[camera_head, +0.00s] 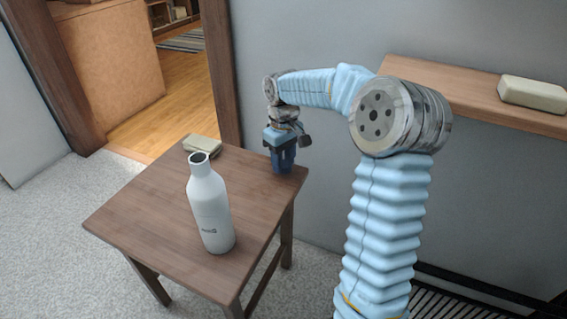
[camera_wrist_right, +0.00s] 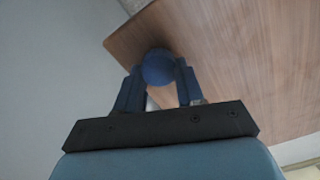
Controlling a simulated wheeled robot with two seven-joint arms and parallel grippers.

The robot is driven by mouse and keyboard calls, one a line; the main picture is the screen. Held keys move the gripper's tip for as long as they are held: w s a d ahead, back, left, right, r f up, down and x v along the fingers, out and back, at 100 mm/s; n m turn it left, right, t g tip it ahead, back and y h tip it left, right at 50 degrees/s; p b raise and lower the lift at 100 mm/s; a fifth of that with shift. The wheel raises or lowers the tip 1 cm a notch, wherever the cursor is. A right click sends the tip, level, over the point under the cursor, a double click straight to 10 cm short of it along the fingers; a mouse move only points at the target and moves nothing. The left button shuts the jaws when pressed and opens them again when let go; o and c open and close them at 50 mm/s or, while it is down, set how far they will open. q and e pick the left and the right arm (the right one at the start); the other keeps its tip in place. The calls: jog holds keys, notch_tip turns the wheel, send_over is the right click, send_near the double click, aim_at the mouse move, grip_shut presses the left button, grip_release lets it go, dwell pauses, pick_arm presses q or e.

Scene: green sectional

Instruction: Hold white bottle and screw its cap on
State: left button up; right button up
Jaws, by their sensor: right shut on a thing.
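The white bottle (camera_head: 211,212) stands upright on the small wooden table (camera_head: 150,215), its dark mouth open at the top with no cap on it. My right gripper (camera_head: 283,162) points down over the table's far right corner, apart from the bottle and to its right. In the right wrist view, the gripper (camera_wrist_right: 160,72) is shut on a round blue cap (camera_wrist_right: 158,67), held between its two fingertips. The cap is hard to tell from the blue fingers in the head view. My left gripper is not in view.
A pale block (camera_head: 202,145) lies at the table's back edge. A wooden shelf (camera_head: 450,88) on the right wall bears another pale block (camera_head: 533,94). The grey wall is close behind the gripper. The tabletop between bottle and gripper is clear.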

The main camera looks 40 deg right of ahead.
jog(key=s+a+r+p, duration=0.1)
jog(key=s+a+r, duration=0.5)
jog(key=a+r, duration=0.5)
jog(key=shift+a+r+p, duration=0.35)
jog(key=shift+a, duration=0.55)
jog(key=shift+f, duration=0.1)
